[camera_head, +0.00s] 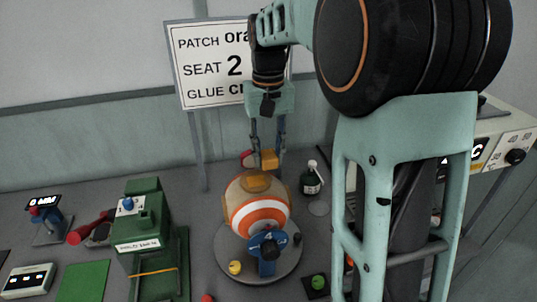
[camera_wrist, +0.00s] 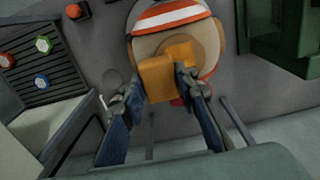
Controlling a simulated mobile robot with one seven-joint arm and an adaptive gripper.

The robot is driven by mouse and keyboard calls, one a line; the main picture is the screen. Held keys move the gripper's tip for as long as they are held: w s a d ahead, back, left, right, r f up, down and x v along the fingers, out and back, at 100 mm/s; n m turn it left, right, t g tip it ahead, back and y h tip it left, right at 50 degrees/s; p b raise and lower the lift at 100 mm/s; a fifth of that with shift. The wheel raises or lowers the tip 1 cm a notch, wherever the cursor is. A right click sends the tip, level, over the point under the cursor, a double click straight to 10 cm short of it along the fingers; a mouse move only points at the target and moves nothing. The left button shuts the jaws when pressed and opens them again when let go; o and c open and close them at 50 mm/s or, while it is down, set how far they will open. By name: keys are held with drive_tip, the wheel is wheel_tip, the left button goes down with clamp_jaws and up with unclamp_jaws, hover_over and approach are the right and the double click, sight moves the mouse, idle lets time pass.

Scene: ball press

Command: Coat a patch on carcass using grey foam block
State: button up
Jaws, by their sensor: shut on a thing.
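The carcass (camera_head: 245,208) is a tan ball with orange and white bands, sitting on a round grey turntable (camera_head: 228,262). The ball (camera_wrist: 172,18) also shows at the top of the wrist view. An orange patch (camera_head: 257,181) lies on its tan top; it also shows in the wrist view (camera_wrist: 181,52). My gripper (camera_head: 262,160) is above and behind the ball top, shut on an orange-yellow block (camera_wrist: 158,79). The held block (camera_head: 269,159) looks orange, not grey. Whether it touches the ball I cannot tell.
A green press (camera_head: 145,235) stands left of the turntable, a dark bottle (camera_head: 312,179) to the right. My arm covers the right side.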

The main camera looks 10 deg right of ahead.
drive_tip(key=shift+r+p, duration=1.1)
drive_tip(key=shift+r, duration=0.55)
drive_tip(key=shift+a, duration=0.1)
